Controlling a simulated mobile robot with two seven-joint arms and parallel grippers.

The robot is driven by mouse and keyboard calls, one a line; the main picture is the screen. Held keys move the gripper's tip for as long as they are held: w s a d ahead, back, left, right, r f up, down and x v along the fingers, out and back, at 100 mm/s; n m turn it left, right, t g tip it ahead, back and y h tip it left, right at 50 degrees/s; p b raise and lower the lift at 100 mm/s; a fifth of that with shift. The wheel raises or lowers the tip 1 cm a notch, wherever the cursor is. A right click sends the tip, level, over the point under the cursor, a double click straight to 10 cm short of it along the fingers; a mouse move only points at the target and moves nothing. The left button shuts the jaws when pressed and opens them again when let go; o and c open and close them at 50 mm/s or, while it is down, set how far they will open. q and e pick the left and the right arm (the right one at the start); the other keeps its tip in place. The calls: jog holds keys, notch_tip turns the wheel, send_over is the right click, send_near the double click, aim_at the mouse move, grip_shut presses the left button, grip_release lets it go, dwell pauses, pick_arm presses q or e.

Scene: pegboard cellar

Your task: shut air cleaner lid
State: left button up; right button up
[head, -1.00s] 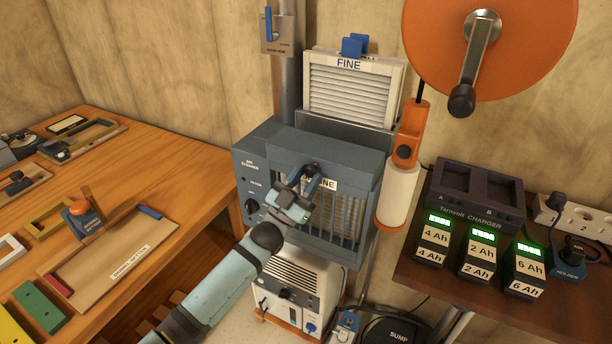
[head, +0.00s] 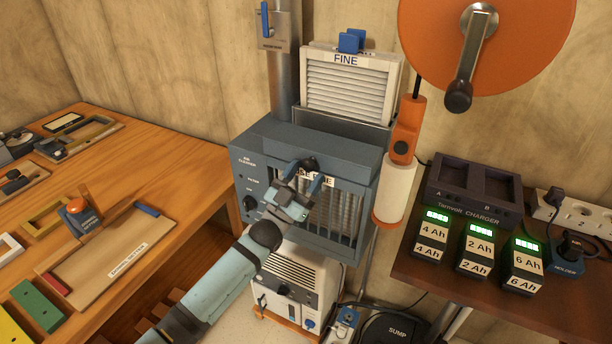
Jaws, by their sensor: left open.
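The air cleaner (head: 258,160) is a blue-grey box fixed below the duct at the centre of the head view. Its front shows a pleated filter (head: 345,215) with a white label that my gripper partly covers. A blue-grey slab (head: 345,155) juts out along the top of the front; I cannot clearly tell whether it is the lid or how far it is raised. My left gripper (head: 304,180) is open in front of the upper filter area, fingers pointing up and inward. Whether it touches anything cannot be made out. My right gripper is not in view.
A white filter marked FINE (head: 348,95) stands behind the box. An orange-and-white cylinder (head: 397,190) hangs close to its right side, below a big orange reel (head: 530,40). A wooden bench (head: 190,165) is at left, a charger shelf (head: 420,275) at right, a white unit (head: 300,275) below.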

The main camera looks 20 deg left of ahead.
pick_arm(q)
jog(key=shift+a, duration=0.1)
jog(key=v, duration=1.3)
jog(key=shift+s+f+b, duration=0.25)
jog(key=shift+s+b, duration=0.1)
